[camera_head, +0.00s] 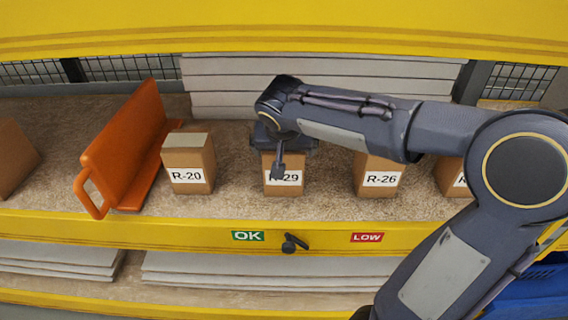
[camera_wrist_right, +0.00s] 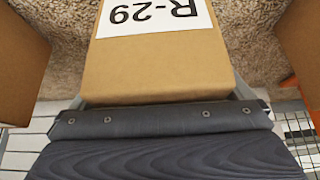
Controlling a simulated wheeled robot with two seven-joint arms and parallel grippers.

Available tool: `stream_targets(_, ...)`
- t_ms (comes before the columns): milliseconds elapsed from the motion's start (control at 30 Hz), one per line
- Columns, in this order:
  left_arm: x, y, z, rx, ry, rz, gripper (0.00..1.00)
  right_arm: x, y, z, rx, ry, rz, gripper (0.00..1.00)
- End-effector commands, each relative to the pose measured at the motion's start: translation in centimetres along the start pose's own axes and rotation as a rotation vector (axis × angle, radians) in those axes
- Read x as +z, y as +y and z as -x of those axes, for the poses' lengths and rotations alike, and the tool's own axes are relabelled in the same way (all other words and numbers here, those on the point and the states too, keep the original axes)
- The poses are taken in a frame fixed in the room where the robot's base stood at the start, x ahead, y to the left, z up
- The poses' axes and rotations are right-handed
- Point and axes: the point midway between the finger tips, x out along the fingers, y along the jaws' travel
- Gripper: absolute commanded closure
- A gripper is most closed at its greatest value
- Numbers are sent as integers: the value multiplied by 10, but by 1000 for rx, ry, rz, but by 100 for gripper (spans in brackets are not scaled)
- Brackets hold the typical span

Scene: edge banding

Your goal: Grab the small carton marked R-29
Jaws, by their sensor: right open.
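The small carton marked R-29 (camera_head: 284,187) is a brown box standing upright on the shelf, between the R-20 and R-26 cartons. My right gripper (camera_head: 281,160) is over its top and hides much of its upper part. In the right wrist view the R-29 carton (camera_wrist_right: 165,65) shows large, its label upside down at the top edge. The open right gripper (camera_wrist_right: 165,97) has the carton's near end between its fingers, which show only as thin grey edges at the carton's sides. I cannot tell whether they touch it. My left gripper is not in view.
The R-20 carton (camera_head: 188,170) stands to the left and the R-26 carton (camera_head: 379,178) to the right, with gaps between. An orange angled piece (camera_head: 128,150) stands further left. A yellow beam (camera_head: 300,30) crosses above; the yellow shelf edge (camera_head: 120,228) carries a black knob (camera_head: 291,243).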

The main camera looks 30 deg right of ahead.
Motion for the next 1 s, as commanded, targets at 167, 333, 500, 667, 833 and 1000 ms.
stream_targets(167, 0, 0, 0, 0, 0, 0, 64, 0, 0, 0, 0, 0, 0, 13)
stream_targets(333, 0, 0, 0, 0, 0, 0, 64, 0, 0, 1, 0, 0, 0, 35)
stream_targets(500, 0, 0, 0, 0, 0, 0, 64, 0, 0, 1, -1, 2, 0, 52)
stream_targets(667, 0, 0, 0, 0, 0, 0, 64, -1, 0, 1, -1, 2, 0, 52)
stream_targets(833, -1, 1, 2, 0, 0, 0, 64, -4, 0, 6, -2, 3, -1, 52)
stream_targets(1000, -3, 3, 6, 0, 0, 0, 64, -13, 0, 22, -3, 4, -3, 52)
